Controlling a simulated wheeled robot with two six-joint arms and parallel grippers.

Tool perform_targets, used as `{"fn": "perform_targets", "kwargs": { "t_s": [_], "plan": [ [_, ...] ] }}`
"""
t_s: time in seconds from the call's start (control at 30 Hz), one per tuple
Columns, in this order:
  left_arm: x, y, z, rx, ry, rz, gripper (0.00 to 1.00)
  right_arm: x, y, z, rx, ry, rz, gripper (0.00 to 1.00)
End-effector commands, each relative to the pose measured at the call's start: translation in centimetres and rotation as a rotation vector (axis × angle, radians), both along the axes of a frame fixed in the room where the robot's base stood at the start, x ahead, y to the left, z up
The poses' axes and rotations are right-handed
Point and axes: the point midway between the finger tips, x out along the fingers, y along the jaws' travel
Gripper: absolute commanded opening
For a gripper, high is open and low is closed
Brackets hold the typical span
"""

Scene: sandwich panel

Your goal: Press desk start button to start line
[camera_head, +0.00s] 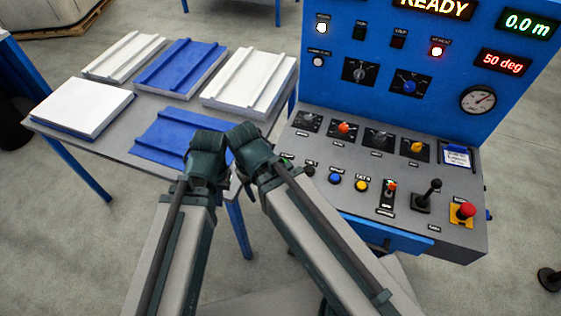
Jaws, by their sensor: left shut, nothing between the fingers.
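The desk is a blue and grey control console (462,232) on the right, with a row of controls along its front. A small green button (287,160) shows at the left end of that row, partly hidden by my arm. Beside it are a dark button (309,170), a blue button (335,178) and a yellow button (361,185). I cannot read their small labels. Dark green joints of my arms fill the middle, left of the console. My left gripper is largely hidden among them, shut and empty. I cannot make out contact with any button. My right gripper is not in view.
A red mushroom button (466,210) and a black joystick (428,195) stand at the front right. Orange-topped knobs sit behind the front row. The upright panel reads READY (434,6). A grey table (120,116) with white and blue panels stands left.

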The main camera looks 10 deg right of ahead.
Motion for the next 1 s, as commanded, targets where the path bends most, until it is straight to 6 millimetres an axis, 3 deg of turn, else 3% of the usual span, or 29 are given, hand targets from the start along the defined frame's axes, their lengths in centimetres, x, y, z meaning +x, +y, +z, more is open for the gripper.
{"fn": "perform_targets", "kwargs": {
  "t_s": [0.1, 0.17, 0.3, 0.47, 0.6, 0.7, 1.0],
  "plan": [
    [1.6, -1.3, -0.6, -0.071, -0.008, -0.016, 0.0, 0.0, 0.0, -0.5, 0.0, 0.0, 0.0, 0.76],
    [3.5, -2.8, -1.0, -0.157, -0.022, -0.036, 0.0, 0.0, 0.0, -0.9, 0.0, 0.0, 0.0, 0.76],
    [9.0, -7.9, -0.9, -0.427, -0.094, -0.105, 0.0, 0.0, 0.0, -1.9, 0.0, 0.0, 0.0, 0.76],
    [13.2, -14.2, 1.3, -0.685, -0.188, -0.197, 0.0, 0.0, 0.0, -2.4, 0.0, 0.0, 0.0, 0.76],
    [14.0, -18.8, 3.2, -0.812, -0.225, -0.269, 0.0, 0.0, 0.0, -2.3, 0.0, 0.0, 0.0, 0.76],
    [14.0, -20.5, 3.9, -0.858, -0.236, -0.298, 0.0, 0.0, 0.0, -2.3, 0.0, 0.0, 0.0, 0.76],
    [13.8, -21.3, 4.2, -0.88, -0.241, -0.31, 0.0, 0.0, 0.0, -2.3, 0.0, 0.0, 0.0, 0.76]
  ]
}}
